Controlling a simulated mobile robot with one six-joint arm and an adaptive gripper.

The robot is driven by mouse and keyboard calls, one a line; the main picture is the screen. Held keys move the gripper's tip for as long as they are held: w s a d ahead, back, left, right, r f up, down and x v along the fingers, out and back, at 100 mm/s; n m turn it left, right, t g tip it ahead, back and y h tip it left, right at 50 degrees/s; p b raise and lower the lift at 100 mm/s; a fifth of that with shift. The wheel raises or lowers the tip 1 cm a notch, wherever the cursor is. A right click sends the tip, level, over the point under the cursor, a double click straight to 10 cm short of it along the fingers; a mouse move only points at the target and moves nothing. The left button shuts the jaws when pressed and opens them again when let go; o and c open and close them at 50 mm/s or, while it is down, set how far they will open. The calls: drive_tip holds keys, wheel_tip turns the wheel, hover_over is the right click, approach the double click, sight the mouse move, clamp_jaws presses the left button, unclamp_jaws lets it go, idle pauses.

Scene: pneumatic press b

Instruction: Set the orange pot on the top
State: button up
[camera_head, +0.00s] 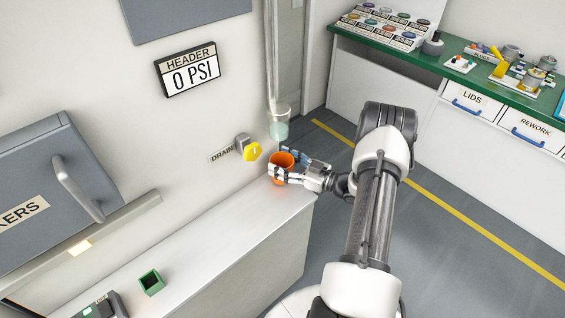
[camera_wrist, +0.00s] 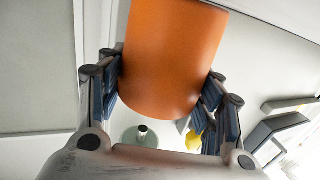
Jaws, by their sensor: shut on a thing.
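The orange pot (camera_head: 281,166) is at the far right end of the white counter (camera_head: 225,228) along the wall, in the head view. My gripper (camera_head: 285,173) is shut on it from the right side. In the wrist view the orange pot (camera_wrist: 172,55) fills the upper middle, with the dark blue finger pads (camera_wrist: 160,98) pressed against both its sides. It is unclear whether the pot's base touches the counter.
A yellow drain knob (camera_head: 252,152) sticks out of the wall just left of the pot. A clear bowl on a pipe (camera_head: 279,124) hangs behind it. A green open box (camera_head: 151,282) stands on the counter's near part. A grey cabinet (camera_head: 55,190) is at left; the counter between is clear.

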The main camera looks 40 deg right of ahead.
drive_tip(key=shift+f+b, duration=0.3)
drive_tip(key=shift+f, duration=0.1)
drive_tip(key=o, duration=1.2)
drive_tip(key=shift+c, duration=0.2)
drive_tip(key=shift+s, duration=0.1)
drive_tip(key=v, duration=1.2)
